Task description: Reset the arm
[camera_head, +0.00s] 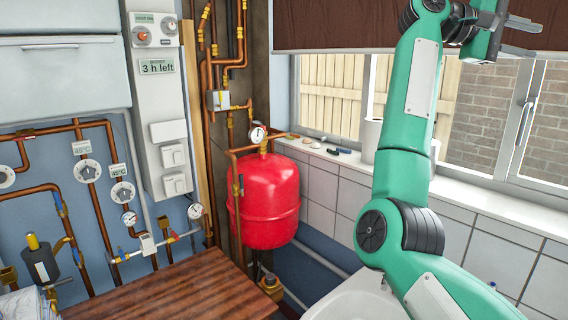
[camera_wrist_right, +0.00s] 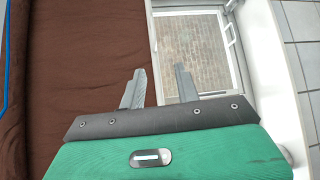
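My right arm (camera_head: 422,75) is green and rises from the lower right of the head view, bent upward in front of the window. Its gripper (camera_head: 522,38) is at the top right, in front of the window and the lower edge of a brown blind. In the right wrist view the two grey fingers of this gripper (camera_wrist_right: 159,86) stand apart with nothing between them. My left gripper does not show in either view.
A brown blind (camera_head: 330,22) hangs over the window (camera_head: 500,120). A tiled sill (camera_head: 480,200) with small objects runs below it. A red tank (camera_head: 268,200), copper pipes and gauges line the wall. A wooden top (camera_head: 170,295) is at the lower left, a white basin (camera_head: 350,300) beside my arm.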

